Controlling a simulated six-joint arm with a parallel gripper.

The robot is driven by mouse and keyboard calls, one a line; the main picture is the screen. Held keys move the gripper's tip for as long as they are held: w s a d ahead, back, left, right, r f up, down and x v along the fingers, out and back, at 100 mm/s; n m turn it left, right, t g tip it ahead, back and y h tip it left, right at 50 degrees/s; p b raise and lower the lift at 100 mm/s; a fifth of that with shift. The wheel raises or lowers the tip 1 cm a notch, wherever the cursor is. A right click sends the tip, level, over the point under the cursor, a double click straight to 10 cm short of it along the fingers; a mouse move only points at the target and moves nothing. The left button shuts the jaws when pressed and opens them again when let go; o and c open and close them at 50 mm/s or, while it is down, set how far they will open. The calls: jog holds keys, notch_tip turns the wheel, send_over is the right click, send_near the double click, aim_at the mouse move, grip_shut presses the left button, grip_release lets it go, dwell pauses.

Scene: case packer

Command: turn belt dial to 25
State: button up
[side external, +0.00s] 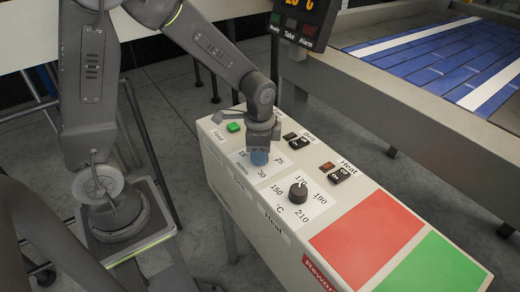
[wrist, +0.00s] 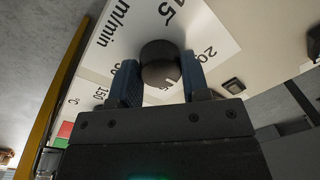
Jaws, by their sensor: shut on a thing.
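The belt dial (wrist: 160,62) is a dark round knob on a white scale plate marked m/min, with 15 and 20 readable in the wrist view. My gripper (side external: 259,157) points down over the belt scale plate (side external: 243,165) on the control panel. Its blue fingers are shut on the dial from two sides, as the wrist view (wrist: 160,80) shows. In the side view the gripper hides the dial. A pale mark shows near the knob's lower edge, but I cannot tell the number it points to.
A heat dial (side external: 298,192) with a °C scale stands nearby on the same panel (side external: 250,205). A green button (side external: 233,127), belt switches (side external: 297,139) and heat switches (side external: 335,172) surround it. Red (side external: 366,236) and green (side external: 435,267) pads lie at the near end.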

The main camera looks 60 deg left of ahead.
jog(key=m, duration=0.4)
jog(key=shift+m, duration=2)
jog(key=o, duration=0.9)
jog(key=shift+r, duration=0.1)
jog(key=r, duration=1.3)
jog(key=shift+s+r, duration=0.35)
jog(key=shift+s, duration=0.05)
